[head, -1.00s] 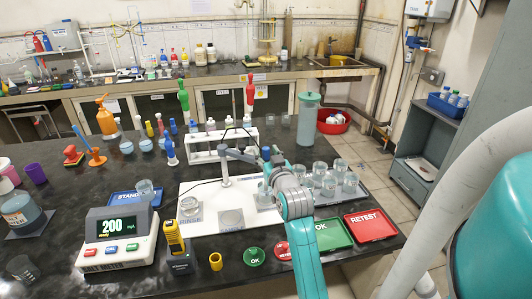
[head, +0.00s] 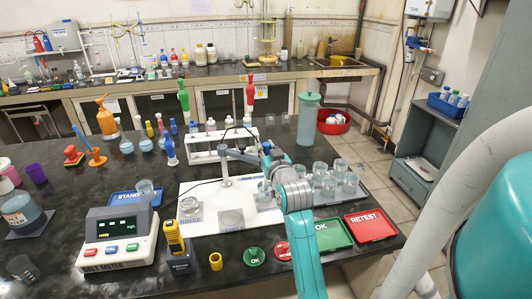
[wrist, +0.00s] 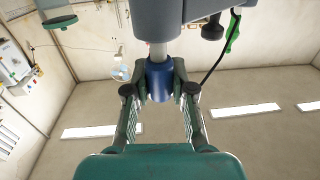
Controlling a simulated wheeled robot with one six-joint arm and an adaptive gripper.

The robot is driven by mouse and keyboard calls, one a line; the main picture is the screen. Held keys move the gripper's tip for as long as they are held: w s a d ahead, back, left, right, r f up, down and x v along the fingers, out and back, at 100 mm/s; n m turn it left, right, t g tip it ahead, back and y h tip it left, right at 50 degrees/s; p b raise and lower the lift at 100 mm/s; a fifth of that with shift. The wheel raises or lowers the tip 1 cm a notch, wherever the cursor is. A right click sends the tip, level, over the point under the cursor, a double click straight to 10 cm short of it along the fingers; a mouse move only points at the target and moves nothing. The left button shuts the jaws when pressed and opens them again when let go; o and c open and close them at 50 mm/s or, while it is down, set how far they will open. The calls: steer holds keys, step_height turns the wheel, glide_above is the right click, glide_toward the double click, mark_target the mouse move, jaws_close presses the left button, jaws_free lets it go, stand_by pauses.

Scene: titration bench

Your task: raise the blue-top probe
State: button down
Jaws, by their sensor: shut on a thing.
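The blue-top probe shows in the wrist view as a blue cap (wrist: 159,80) with a pale shaft above it, under a grey holder part (wrist: 168,14). My gripper (wrist: 159,88) has its two fingers closed on either side of the blue cap. In the head view my gripper (head: 266,153) is at the end of the stand's grey arm (head: 238,155), near a beaker (head: 265,194) on the white board. My wrist hides most of the probe there, so I cannot tell where its tip is. The meter (head: 118,240) shows no number.
Several beakers (head: 329,186) stand just right of my arm. A green OK tray (head: 331,235) and a red RETEST tray (head: 370,226) lie at the front right. A white rack (head: 224,146) stands behind. A black cable (wrist: 222,60) hangs beside my gripper.

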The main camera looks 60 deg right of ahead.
step_height(320, 180, up, 6)
steer(key=shift+f, duration=0.1)
steer(key=c, duration=0.9)
jaws_free()
steer(key=shift+c, duration=0.2)
steer(key=shift+s+a, duration=0.2)
steer(key=v, duration=0.7)
